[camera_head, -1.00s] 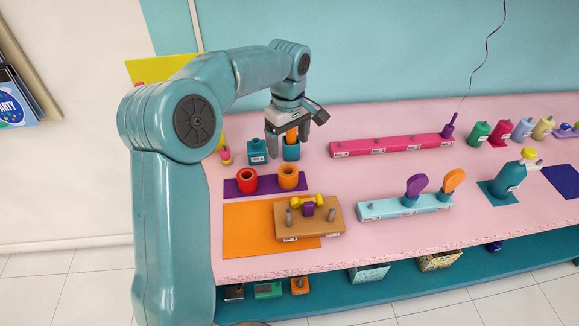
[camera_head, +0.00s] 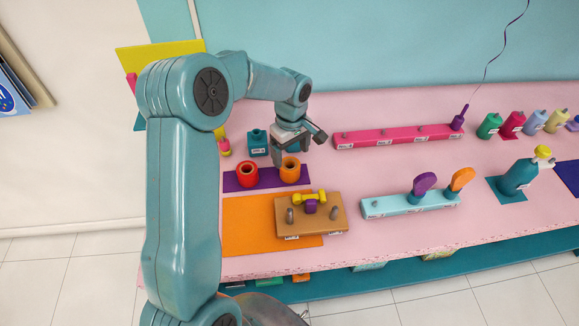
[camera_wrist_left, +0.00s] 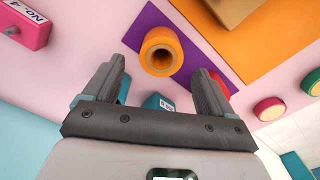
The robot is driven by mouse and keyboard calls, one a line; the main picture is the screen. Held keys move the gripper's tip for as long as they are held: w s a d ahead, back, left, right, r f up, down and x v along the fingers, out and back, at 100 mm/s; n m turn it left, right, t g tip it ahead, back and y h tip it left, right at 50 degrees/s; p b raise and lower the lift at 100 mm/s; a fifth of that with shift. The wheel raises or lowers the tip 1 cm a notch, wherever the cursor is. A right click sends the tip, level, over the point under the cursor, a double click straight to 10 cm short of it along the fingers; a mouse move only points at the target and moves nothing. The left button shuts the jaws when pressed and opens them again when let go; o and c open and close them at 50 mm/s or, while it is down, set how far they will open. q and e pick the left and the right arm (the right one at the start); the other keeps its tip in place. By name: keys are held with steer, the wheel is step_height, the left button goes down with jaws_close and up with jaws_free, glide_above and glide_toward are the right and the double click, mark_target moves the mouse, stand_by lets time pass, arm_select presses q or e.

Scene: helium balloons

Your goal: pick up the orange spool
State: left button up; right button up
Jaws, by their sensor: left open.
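The orange spool (camera_head: 290,170) stands upright on a purple mat (camera_head: 268,183), to the right of a red spool (camera_head: 247,175). My left gripper (camera_head: 293,150) is open and empty just behind the orange spool, pointing down. In the left wrist view the orange spool (camera_wrist_left: 161,45) lies ahead, in line with the gap between the two fingers (camera_wrist_left: 160,68), with its dark hole facing the camera. The fingers do not appear to touch it. The red spool is partly hidden behind one finger in that view. My right gripper is not in view.
A teal holder (camera_head: 257,145) stands behind the mat, close to my gripper. A wooden block (camera_head: 338,213) with a yellow-and-purple piece (camera_head: 310,199) sits in front, partly on an orange mat (camera_head: 245,225). A long pink rack (camera_head: 395,138) lies to the right.

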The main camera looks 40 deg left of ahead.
mark_target(289, 165)
arm_select(q)
steer(key=f, duration=0.2)
steer(key=f+p, duration=0.1)
steer(key=f, duration=0.1)
steer(key=f+p, duration=0.1)
steer(key=f, duration=0.1)
steer(key=shift+s+a, duration=0.1)
steer(key=shift+s, duration=0.2)
steer(key=shift+w+a+f, duration=0.1)
steer(key=shift+w+f, duration=0.05)
steer(key=shift+f, duration=0.05)
steer(key=shift+w+f, duration=0.1)
steer(key=shift+w, duration=0.05)
steer(key=shift+c, duration=0.6)
steer(key=shift+d, duration=0.2)
steer(key=c, duration=0.5)
steer(key=shift+s+r, duration=0.2)
steer(key=c, duration=0.5)
steer(key=shift+w+a+f, duration=0.1)
steer(key=shift+a, duration=0.1)
